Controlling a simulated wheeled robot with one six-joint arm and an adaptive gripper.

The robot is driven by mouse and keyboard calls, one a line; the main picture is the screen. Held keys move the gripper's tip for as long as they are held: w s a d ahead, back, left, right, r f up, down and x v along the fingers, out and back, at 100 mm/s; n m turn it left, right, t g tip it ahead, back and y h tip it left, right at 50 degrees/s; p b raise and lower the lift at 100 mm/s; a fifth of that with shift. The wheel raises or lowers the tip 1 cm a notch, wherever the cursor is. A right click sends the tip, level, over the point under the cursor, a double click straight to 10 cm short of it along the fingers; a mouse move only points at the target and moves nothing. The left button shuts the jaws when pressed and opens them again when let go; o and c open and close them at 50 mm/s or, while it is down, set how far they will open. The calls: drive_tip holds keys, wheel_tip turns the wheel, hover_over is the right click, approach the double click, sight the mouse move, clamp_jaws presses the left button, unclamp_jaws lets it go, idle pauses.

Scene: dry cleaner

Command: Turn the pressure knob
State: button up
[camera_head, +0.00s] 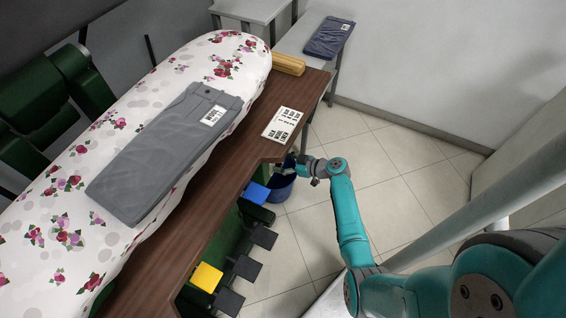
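No knob can be made out in the head view. The ironing press (60,235) has a white padded board with a flower print, and a brown wooden edge (175,200) runs along its right side. My teal and grey arm reaches in from the lower right. My gripper (287,162) is at the arm's far end, beside the right edge of the wood and above a dark blue bucket (283,188). Its fingers are small and dark here, so whether they are open or shut is unclear. I see nothing held in it.
Folded grey trousers (165,150) lie on the board. Blue (256,193), yellow (206,277) and several black pedals jut out below. Tiled floor (395,185) is clear; a pale pole (480,212) crosses at right.

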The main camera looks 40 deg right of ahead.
drive_tip(key=c, duration=0.8)
drive_tip(key=shift+c, duration=0.2)
drive_tip(key=shift+d+m+g+y, duration=0.1)
drive_tip(key=shift+m+g+y, duration=0.3)
drive_tip(key=shift+m+y, duration=1.25)
drive_tip(key=shift+m, duration=0.35)
drive_tip(key=o, duration=1.1)
drive_tip(key=shift+s, duration=0.1)
drive_tip(key=v, duration=1.1)
drive_tip(key=shift+s+d+r, duration=0.1)
drive_tip(key=shift+s+r, duration=0.15)
drive_tip(key=shift+s, duration=0.15)
